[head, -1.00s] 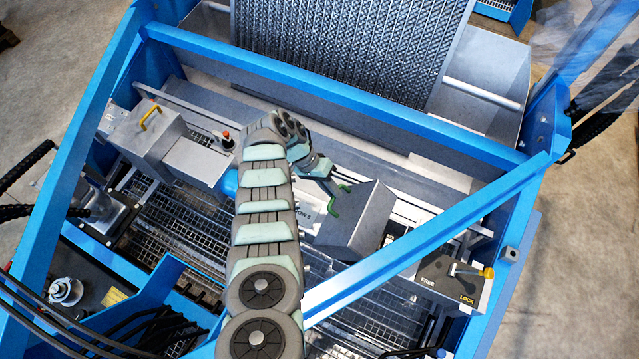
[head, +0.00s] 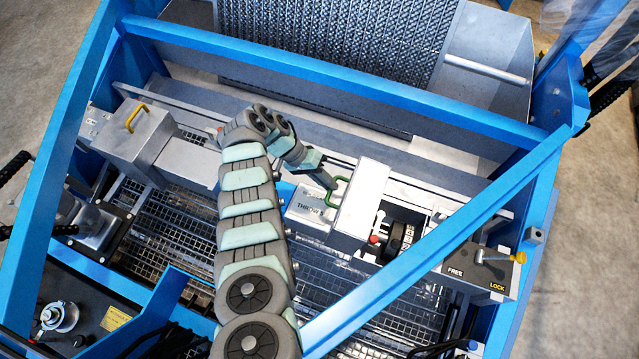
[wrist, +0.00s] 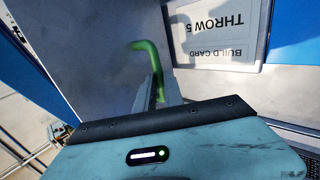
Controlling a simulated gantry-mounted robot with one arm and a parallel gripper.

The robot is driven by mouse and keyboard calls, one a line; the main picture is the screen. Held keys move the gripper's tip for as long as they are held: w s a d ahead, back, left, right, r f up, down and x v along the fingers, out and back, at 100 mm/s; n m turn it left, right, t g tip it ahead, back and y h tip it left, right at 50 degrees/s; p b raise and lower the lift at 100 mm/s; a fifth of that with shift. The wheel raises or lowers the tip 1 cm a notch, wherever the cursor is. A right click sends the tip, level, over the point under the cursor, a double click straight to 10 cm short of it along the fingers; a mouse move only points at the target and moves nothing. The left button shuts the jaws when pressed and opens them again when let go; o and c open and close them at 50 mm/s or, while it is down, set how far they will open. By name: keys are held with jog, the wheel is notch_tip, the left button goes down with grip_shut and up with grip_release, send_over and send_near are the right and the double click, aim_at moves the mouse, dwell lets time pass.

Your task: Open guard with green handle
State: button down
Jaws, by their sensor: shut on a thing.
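The guard (head: 362,198) is a pale metal cover right of the frame's middle, with a green handle (head: 335,202) on its left side. It stands tilted, and a black numbered dial (head: 398,238) and a red knob (head: 374,239) show beside it on the right. My gripper (head: 332,185) is shut on the green handle. In the wrist view the bent green handle (wrist: 150,50) passes between my gripper's fingers (wrist: 160,90); its lower part is partly hidden by them.
A build card marked THROW 5 (head: 306,204) lies left of the guard. Another metal cover with a yellow handle (head: 136,117) stands at the left. A blue diagonal beam (head: 450,235) crosses in front on the right, near a FREE/LOCK lever (head: 490,257).

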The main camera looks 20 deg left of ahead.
jog(key=shift+s, duration=0.1)
dwell(0.5)
jog(key=c, duration=1.5)
grip_release()
jog(key=shift+a+f, duration=0.1)
jog(key=shift+o, duration=0.2)
